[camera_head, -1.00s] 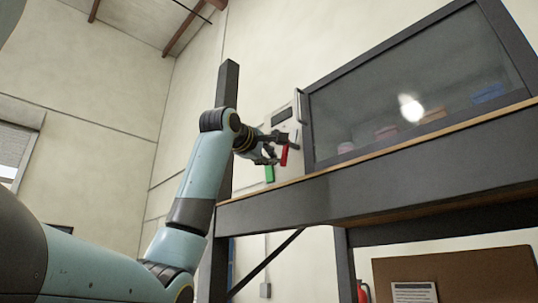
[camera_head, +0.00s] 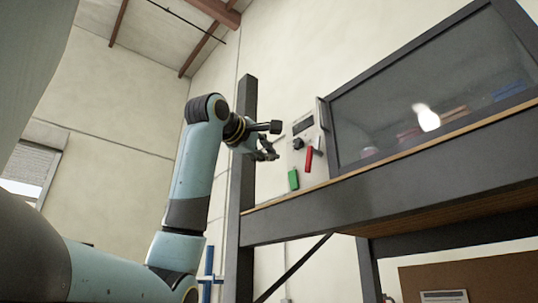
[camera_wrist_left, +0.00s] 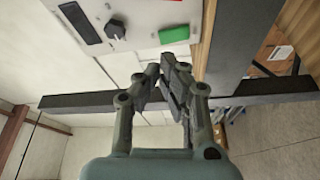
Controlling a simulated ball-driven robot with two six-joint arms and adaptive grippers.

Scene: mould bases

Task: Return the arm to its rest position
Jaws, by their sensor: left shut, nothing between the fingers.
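My left gripper (camera_head: 268,152) is raised in front of the control panel, to its left in the head view. Its fingers are shut and empty; in the left wrist view the closed fingers (camera_wrist_left: 170,84) show below the panel. My right gripper is not seen.
A glass-fronted cabinet (camera_head: 340,128) with pink and blue items behind the glass stands on a dark bench with a wooden edge (camera_head: 400,148). A dark upright post (camera_head: 243,165) rises close beside my left arm.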

